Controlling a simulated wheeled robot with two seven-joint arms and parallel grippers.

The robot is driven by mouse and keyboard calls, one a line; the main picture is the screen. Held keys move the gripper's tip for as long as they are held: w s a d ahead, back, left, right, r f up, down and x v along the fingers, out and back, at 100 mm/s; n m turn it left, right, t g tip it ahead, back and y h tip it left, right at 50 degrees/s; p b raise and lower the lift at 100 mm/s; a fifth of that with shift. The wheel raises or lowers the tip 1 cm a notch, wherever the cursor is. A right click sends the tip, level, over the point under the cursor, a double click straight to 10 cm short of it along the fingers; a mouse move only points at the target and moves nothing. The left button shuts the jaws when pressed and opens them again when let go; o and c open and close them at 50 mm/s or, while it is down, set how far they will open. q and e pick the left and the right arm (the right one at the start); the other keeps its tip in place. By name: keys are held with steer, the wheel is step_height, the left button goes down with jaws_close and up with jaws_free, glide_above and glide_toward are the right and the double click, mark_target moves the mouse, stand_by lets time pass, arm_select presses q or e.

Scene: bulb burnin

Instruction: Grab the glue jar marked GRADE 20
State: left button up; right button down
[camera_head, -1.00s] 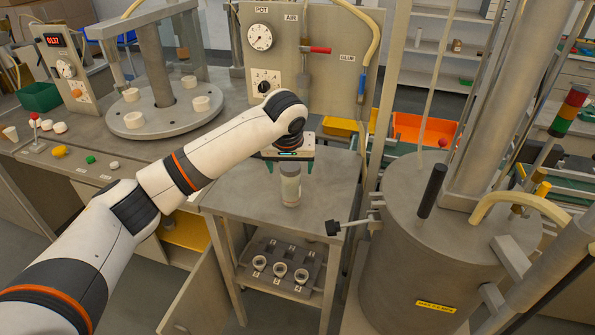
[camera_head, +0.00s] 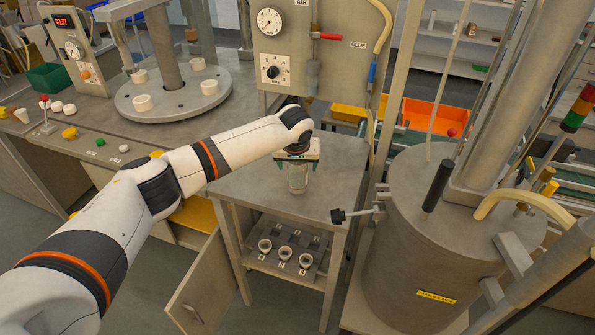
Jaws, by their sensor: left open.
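A pale, clear-looking jar (camera_head: 298,182) stands upright on the small metal table (camera_head: 335,195). Any marking on it is too small to read, so I cannot tell its grade. My left gripper (camera_head: 297,172) is just above and around the top of the jar, with its dark green fingers apart on either side. The jar's top is hidden by the gripper. My right gripper is not in view.
Below the table top, a shelf holds a rack (camera_head: 284,258) with several small cups. A large metal drum (camera_head: 430,240) with a protruding black-knobbed handle (camera_head: 338,216) stands to the right. A gauge panel (camera_head: 320,50) rises behind. An open cabinet door (camera_head: 200,285) stands at the lower left.

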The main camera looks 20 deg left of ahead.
arm_select(q)
steer(key=shift+w+f, duration=0.3)
steer(key=shift+f, duration=0.35)
steer(key=shift+r, duration=0.1)
steer(key=c, duration=1.3)
